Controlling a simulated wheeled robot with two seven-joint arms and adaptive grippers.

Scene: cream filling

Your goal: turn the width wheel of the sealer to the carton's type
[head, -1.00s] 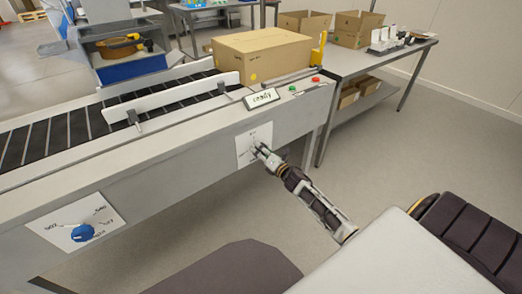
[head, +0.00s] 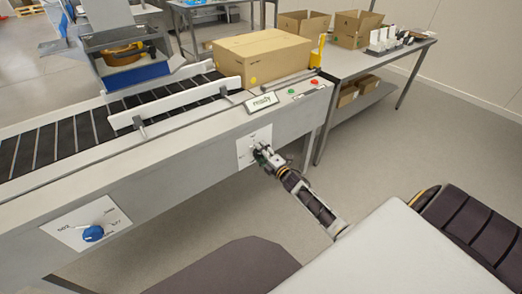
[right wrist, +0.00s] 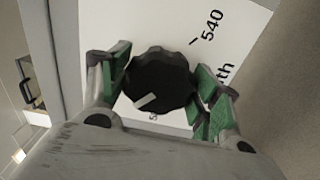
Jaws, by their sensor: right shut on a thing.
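The sealer's width wheel is a black scalloped knob (right wrist: 157,80) on a white plate (right wrist: 238,22), with a white mark at its lower left. The plate reads "540" and part of a word ending in "th"; another number is mostly hidden below the wheel. My right gripper (right wrist: 160,88) is shut on the wheel, a green-padded finger on each side. In the head view the right gripper (head: 262,155) reaches the plate (head: 246,143) on the sealer's front. The brown carton (head: 262,60) stands on the sealer (head: 190,150). My left gripper is out of view.
A blue knob (head: 93,233) on a second white plate sits farther left on the sealer's front. A sign reading "ready" (head: 262,102) and a red button (head: 314,82) are on top. A side table (head: 350,62) with open boxes stands at the right.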

